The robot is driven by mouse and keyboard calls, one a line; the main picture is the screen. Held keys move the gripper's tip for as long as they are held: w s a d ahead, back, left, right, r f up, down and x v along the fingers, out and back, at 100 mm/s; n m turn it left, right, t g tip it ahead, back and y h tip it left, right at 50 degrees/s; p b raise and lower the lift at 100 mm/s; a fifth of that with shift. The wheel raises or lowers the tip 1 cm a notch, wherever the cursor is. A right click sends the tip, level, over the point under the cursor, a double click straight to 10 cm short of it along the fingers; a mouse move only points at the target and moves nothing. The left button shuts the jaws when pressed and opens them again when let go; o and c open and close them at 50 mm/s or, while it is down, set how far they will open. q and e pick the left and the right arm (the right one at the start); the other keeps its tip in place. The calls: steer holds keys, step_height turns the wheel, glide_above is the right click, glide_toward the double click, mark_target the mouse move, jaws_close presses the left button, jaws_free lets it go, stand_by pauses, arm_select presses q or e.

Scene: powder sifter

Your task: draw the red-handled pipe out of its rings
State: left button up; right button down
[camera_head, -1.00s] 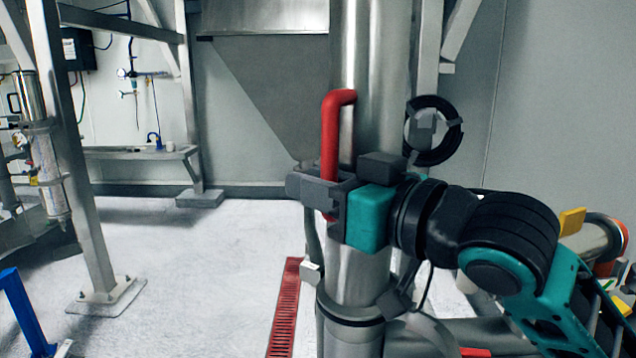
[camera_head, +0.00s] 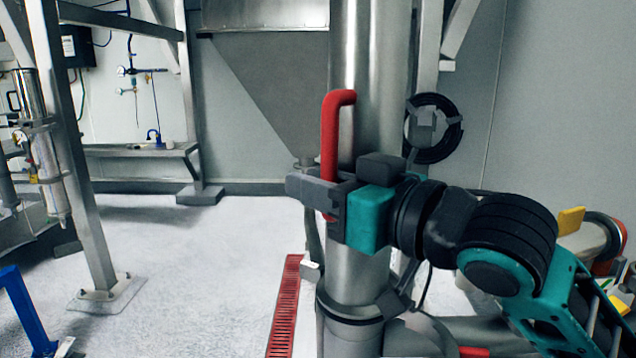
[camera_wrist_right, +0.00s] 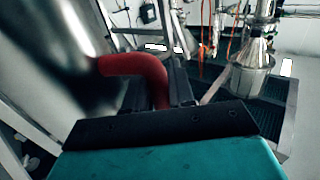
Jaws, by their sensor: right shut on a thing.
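The red handle (camera_head: 331,130) stands upright in front of the large steel column, its top bent over to the right toward the column. It also shows in the right wrist view (camera_wrist_right: 140,66), curving down behind the dark gripper body. My right gripper (camera_head: 328,190) is shut on the red handle near its lower part; a short red end shows just below the jaws. My left gripper is not in view.
The steel column (camera_head: 368,60) rises right behind the handle. A black coil (camera_head: 434,150) hangs to its right. A steel frame leg (camera_head: 85,190) stands at left, and a red floor grate (camera_head: 285,310) lies below. The pale floor between is clear.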

steer(key=shift+s+a+r, duration=0.2)
steer(key=shift+s+r, duration=0.15)
steer(key=shift+r, duration=0.1)
stand_by(0.5)
steer(key=shift+s+a+p, duration=0.2)
steer(key=shift+s+p, duration=0.15)
steer(key=shift+s, duration=0.05)
steer(key=shift+s+a, duration=0.1)
steer(key=shift+s, duration=0.05)
stand_by(0.3)
steer(key=shift+s+a+p, duration=0.2)
steer(key=shift+s+p, duration=0.1)
steer(key=shift+s+f, duration=0.1)
steer(key=shift+s, duration=0.1)
steer(key=shift+s+a, duration=0.1)
steer(key=shift+a, duration=0.05)
stand_by(0.5)
